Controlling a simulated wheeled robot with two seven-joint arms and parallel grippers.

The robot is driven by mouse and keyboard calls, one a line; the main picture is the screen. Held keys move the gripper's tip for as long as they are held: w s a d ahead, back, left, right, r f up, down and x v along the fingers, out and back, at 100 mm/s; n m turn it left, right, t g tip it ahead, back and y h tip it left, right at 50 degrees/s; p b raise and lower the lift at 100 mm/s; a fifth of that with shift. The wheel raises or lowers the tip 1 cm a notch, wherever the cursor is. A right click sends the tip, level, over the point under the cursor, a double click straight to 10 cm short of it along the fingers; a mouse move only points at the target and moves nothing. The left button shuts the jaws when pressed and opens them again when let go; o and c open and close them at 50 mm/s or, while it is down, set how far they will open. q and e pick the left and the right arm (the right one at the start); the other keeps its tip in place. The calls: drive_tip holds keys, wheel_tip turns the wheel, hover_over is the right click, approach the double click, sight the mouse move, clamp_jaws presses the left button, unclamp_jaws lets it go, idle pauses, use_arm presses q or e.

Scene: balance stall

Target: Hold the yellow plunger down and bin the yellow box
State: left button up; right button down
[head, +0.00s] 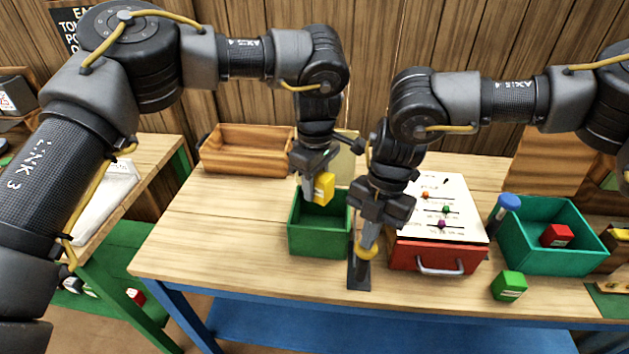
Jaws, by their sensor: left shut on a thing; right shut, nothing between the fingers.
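The yellow box (324,186) is in my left gripper (315,190), which is shut on it. It is held just above the dark green bin (318,242), over the bin's opening. My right gripper (367,243) is shut and points down at the yellow plunger (367,252), with its fingertips at the plunger's top. The plunger stands on a dark base (358,277) near the table's front edge. The gripper partly hides the plunger, so I cannot tell how far down it is pressed.
A red drawer unit (428,258) with a sloped white panel (450,205) stands right of the plunger. Further right are a green box (509,286), a blue-topped object (508,202) and a teal tray (545,262) holding a red box (557,235). A wooden tray (245,164) stands at the back left.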

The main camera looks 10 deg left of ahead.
use_arm(q)
drive_tip(key=o, duration=1.1)
wheel_tip(320, 180, up, 12)
idle(0.4)
wheel_tip(320, 180, up, 7)
drive_tip(key=p, duration=0.7)
use_arm(e)
drive_tip(key=s+a+v, duration=0.1)
drive_tip(key=s+v, duration=0.1)
drive_tip(key=v, duration=0.7)
drive_tip(key=shift+r, duration=0.7)
drive_tip(key=shift+w, duration=0.1)
